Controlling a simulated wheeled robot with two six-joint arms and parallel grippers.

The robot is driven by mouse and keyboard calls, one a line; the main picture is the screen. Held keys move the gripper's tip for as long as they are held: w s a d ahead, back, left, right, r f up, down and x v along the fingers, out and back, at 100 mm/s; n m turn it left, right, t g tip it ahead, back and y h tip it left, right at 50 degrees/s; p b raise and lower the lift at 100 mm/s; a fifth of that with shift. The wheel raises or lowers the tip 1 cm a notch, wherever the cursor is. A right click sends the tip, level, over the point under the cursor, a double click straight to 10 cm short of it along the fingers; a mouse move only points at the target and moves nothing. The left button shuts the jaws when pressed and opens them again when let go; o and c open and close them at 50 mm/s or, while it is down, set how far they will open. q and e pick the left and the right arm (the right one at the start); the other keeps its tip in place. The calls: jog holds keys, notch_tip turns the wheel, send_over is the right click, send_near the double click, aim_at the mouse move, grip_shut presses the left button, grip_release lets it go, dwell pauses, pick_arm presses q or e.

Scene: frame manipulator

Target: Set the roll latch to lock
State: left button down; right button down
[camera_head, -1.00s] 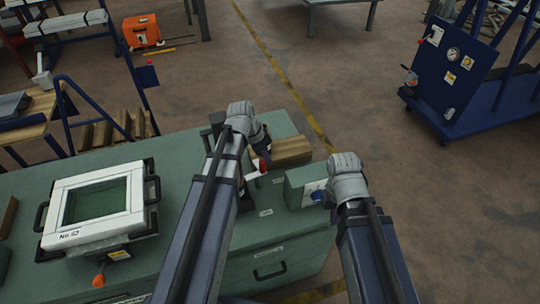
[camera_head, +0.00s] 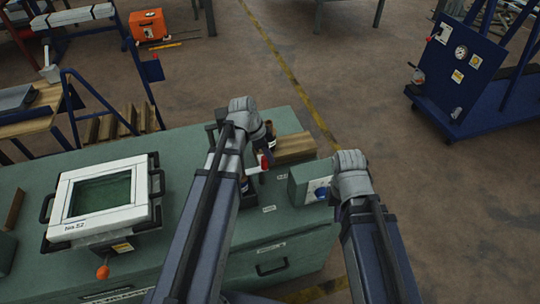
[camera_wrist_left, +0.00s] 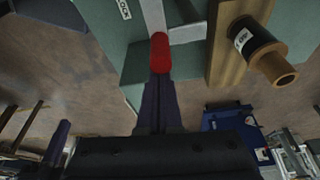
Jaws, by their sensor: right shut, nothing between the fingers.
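A lever with a red tip (camera_wrist_left: 160,52) and a pale arm shows in the left wrist view, beside a plate with a label reading LOCK (camera_wrist_left: 124,9). The red tip (camera_head: 264,160) also shows in the head view, just right of my left arm. My left gripper (camera_wrist_left: 160,80) has its dark fingers close together at the red tip. I cannot tell whether they grip it or only touch it. In the head view the left wrist hides these fingers. My right gripper (camera_head: 350,172) is shut and empty, beside a green box with a blue knob (camera_head: 319,192).
A white-framed panel (camera_head: 101,196) lies on the green bench (camera_head: 190,165) at left, with an orange knob below it. A wooden block (camera_head: 293,147) lies behind the lever. A dark roll (camera_wrist_left: 262,48) on wood is right of the red tip.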

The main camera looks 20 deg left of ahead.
pick_arm(q)
notch_tip(320, 180, up, 10)
jog(key=p, duration=0.9)
jog(key=shift+d+f, duration=0.25)
jog(key=shift+d, duration=0.1)
jog(key=shift+w, duration=0.1)
jog(key=s+d+f+n+g+y, duration=0.1)
jog(key=s+d+n+y, duration=0.3)
jog(key=s+d+n, duration=0.4)
jog(key=shift+s+d+f+n+g+y, duration=0.2)
jog(key=shift+s+d+n+g+y, duration=0.25)
jog(key=shift+s+d, duration=2.45)
